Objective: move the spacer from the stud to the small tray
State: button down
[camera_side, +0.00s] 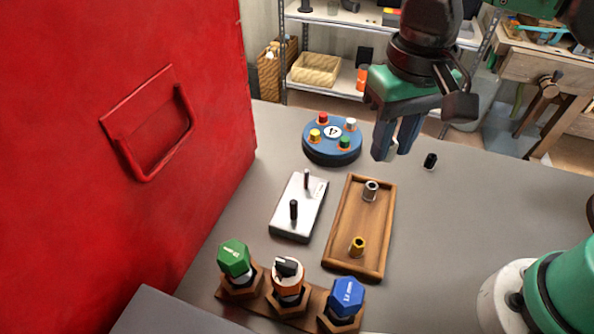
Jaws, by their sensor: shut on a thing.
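The stud block (290,222) is a light metal plate with two dark upright studs. Both studs are bare. The small tray (345,222) is a shallow wooden tray just right of the block. A silver-grey spacer (370,191) stands at its far end and a brass spacer (357,246) near its front end. My gripper (394,145) is above the table, beyond the tray's far right corner, fingers pointing down. It is shut on a small pale thing, probably the spacer, mostly hidden between the fingers.
A blue round holder (332,152) with several coloured caps stands behind the block. A small black piece (430,161) is right of my gripper. A front rack (253,292) holds green, white-orange and blue knobs. A red cabinet (110,130) bounds the left. Table right of the tray is clear.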

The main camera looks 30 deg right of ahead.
aim_at(364, 225)
notch_tip(364, 225, down, 14)
jog(key=shift+f, duration=0.2)
dwell(0.4)
jog(key=shift+f, duration=0.15)
jog(key=c, duration=0.9)
grip_release()
notch_tip(364, 225, up, 12)
jog(key=w+d+t, duration=0.1)
jog(key=d+t, duration=0.1)
jog(key=d, duration=0.2)
jog(key=w+d+n+t, duration=0.1)
jog(key=d+t, duration=0.1)
jog(key=d, duration=0.2)
jog(key=w+d+t, duration=0.1)
jog(key=d+t, duration=0.2)
jog(key=shift+w+d+r+n, duration=0.15)
jog(key=shift+d+r+n, duration=0.15)
jog(key=shift+d, duration=0.1)
